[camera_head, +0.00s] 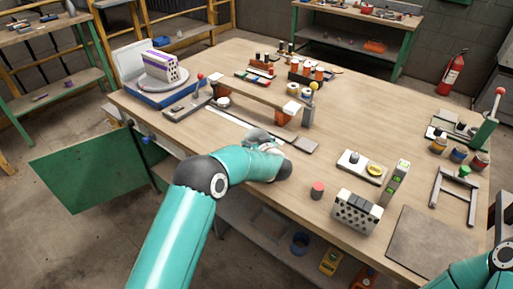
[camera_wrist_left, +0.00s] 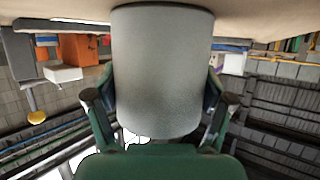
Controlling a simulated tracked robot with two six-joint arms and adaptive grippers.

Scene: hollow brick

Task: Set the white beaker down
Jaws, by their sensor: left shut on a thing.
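The white beaker (camera_wrist_left: 163,65) fills the middle of the left wrist view as a plain grey-white cylinder. My left gripper (camera_wrist_left: 158,100) has its dark fingers on both sides of it and is shut on it. This view is upside down, with the wooden tabletop (camera_wrist_left: 265,22) along the top. The beaker's end overlaps the tabletop there; I cannot tell whether they touch. In the head view my left gripper (camera_head: 262,138) is low over the table's near side, left of centre, mostly hidden by its own teal arm. The beaker cannot be made out clearly there. My right gripper is out of view.
A raised wooden beam (camera_head: 258,93) stands just behind the left gripper. A red-topped small cylinder (camera_head: 317,190), a white hollow brick (camera_head: 357,212) and a plate with a yellow disc (camera_head: 362,167) lie to the right. The table's middle right is clear.

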